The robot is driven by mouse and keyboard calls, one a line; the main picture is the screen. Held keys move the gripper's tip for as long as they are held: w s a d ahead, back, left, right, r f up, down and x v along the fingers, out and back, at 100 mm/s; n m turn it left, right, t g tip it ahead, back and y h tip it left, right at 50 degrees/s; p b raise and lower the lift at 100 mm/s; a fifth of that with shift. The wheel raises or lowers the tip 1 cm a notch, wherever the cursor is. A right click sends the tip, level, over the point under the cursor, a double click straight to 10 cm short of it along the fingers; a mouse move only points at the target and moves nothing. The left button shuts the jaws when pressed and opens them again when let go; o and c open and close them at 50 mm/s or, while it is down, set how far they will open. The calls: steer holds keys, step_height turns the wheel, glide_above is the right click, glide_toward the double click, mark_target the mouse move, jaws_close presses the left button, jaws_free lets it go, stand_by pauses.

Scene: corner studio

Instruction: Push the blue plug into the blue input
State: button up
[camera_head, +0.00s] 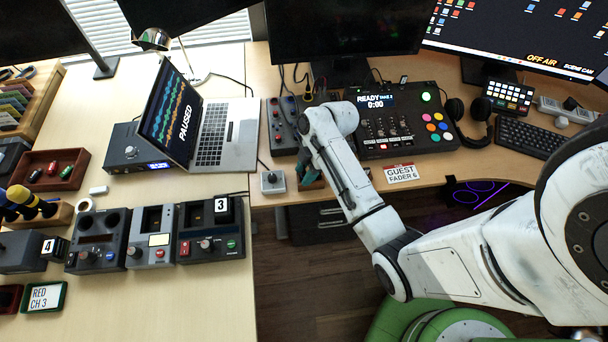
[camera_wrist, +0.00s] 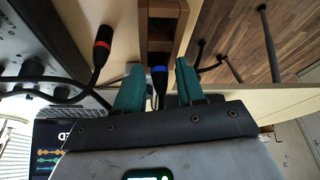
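In the wrist view, a black plug with a blue band (camera_wrist: 159,70) stands with its end at a brown wooden holder (camera_wrist: 162,12). My gripper (camera_wrist: 159,66) has two teal fingers, one on each side of the blue plug, with a gap on both sides. The gripper is open and not touching the plug as far as I can see. In the head view, my gripper (camera_head: 311,178) is low at the desk's front edge, and the plug there is hidden by my arm. I cannot make out the blue input in either view.
A red-banded plug (camera_wrist: 102,46) on a black cable lies left of my fingers in the wrist view. In the head view, a grey control box (camera_head: 283,125), a small knob box (camera_head: 272,181), a laptop (camera_head: 228,130) and a mixer console (camera_head: 405,120) stand close to my arm.

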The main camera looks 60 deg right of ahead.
jaws_close()
stand_by(0.3)
steer(key=shift+r, duration=0.45)
step_height(320, 180, up, 2)
steer(key=shift+r+b, duration=0.1)
steer(key=shift+b, duration=0.45)
steer(key=s+a+r+p, duration=0.3)
steer(key=s+r, duration=0.7)
steer(key=s, duration=0.3)
steer(key=shift+s+a, duration=0.15)
steer(key=shift+s, duration=0.15)
